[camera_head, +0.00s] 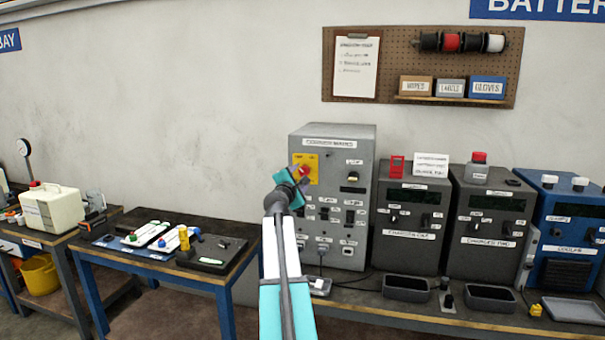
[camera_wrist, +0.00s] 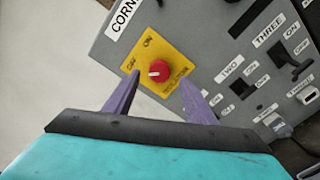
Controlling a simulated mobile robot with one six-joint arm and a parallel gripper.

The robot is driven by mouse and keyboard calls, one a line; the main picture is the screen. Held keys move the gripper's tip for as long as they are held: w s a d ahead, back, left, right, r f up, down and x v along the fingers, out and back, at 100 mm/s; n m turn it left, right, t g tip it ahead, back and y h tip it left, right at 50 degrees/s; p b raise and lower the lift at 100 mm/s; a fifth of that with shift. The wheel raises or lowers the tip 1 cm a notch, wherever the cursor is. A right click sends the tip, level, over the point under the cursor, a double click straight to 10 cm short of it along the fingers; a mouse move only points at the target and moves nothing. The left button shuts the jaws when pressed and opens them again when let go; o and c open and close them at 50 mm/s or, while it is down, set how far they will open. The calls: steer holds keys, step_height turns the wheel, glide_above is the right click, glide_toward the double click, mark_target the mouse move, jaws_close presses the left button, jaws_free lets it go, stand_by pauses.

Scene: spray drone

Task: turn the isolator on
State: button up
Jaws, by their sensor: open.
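The isolator is a red rotary knob (camera_wrist: 159,72) on a yellow plate (camera_wrist: 176,52), mounted on the grey mains cabinet (camera_head: 338,142). In the wrist view the plate is turned at an angle, with "ON" lettering near its upper corner and a pale mark on the knob. My gripper (camera_wrist: 160,98) is open, its two purple fingers pointing at the plate, one on each side below the knob. The knob sits ahead of and between the fingertips; I cannot tell whether they touch it. In the head view my gripper (camera_head: 300,178) is in front of the yellow plate and partly covers it.
The cabinet also carries several black switches and sockets. Two dark grey charger units (camera_head: 412,215) and a blue unit (camera_head: 570,235) stand to its right on the bench. A blue-legged table (camera_head: 165,262) with trays is at the left. Open wall lies left of the cabinet.

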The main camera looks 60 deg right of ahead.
mark_target(303, 173)
steer(key=shift+p+x, duration=0.4)
steer(key=shift+x, duration=2.05)
steer(key=c, duration=1)
steer(key=shift+c, duration=0.2)
